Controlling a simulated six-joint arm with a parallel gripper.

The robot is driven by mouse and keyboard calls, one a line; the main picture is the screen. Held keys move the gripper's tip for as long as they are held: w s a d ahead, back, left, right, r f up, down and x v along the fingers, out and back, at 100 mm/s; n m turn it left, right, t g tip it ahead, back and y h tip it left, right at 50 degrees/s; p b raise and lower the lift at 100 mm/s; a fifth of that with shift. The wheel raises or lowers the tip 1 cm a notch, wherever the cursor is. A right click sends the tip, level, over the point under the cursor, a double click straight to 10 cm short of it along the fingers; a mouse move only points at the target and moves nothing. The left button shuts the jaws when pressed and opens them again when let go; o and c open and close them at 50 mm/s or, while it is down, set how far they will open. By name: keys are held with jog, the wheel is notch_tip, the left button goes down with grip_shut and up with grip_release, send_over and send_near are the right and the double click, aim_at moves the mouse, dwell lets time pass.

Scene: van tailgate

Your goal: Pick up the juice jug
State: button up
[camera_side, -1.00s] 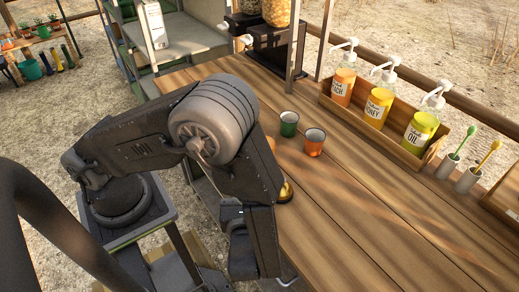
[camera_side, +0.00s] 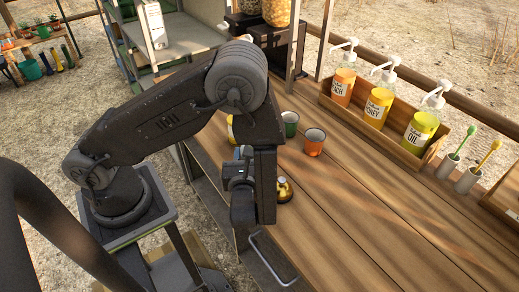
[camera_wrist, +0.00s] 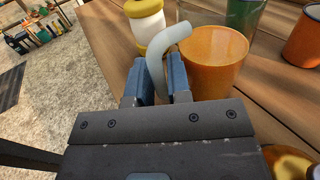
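The juice jug (camera_wrist: 218,52) is orange and see-through, with a pale curved handle, in the wrist view. It stands upright on the wooden counter just beyond my fingers. In the side view my arm hides it. My gripper (camera_wrist: 160,84) has its two blue fingers on either side of the jug's handle, with the handle's top curving out past the fingertips. I cannot tell whether the fingers press on the handle.
A white jar with yellow bands (camera_wrist: 147,22) stands close left of the jug. A green cup (camera_side: 290,123) and an orange cup (camera_side: 314,142) are beyond. A gold bell (camera_side: 284,190) sits near my wrist. Pump bottles stand in a wooden box (camera_side: 375,126). The counter's right front is clear.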

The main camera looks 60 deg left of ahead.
grip_shut()
jog(key=shift+r, duration=0.2)
dwell(0.4)
